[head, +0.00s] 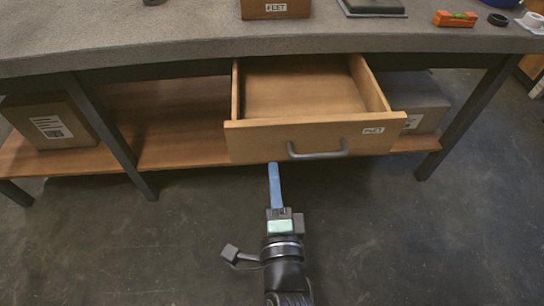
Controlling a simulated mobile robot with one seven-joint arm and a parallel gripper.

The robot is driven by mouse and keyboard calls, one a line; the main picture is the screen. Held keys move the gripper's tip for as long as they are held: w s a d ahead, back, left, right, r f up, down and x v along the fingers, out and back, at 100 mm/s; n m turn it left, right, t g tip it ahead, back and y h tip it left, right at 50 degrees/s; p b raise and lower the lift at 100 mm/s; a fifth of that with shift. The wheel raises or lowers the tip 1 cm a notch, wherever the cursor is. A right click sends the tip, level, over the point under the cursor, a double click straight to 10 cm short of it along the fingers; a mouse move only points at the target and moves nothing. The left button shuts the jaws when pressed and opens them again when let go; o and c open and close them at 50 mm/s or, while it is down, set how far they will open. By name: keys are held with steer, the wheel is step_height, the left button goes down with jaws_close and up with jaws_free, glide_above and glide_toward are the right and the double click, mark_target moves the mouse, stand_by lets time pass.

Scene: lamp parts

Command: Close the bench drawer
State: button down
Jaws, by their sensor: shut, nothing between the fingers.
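The wooden bench drawer (245,138) stands pulled out from under the grey bench top (150,38). Its inside looks empty. A grey bar handle (318,154) is on its front, with a white label reading FEET at the right. My gripper (273,168) is shut, with its blue fingers together. In the picture its tips lie just below the drawer front's lower edge, left of the handle. I cannot tell whether they touch the drawer.
A wooden shelf (180,125) under the bench holds a cardboard box (45,125) at left and a grey box (420,102) at right. On the bench top are a FEET box (275,9) and an orange level (455,19). The floor in front is clear.

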mark_target(271, 146)
steer(key=shift+w+b, duration=0.35)
steer(key=shift+w, duration=1.95)
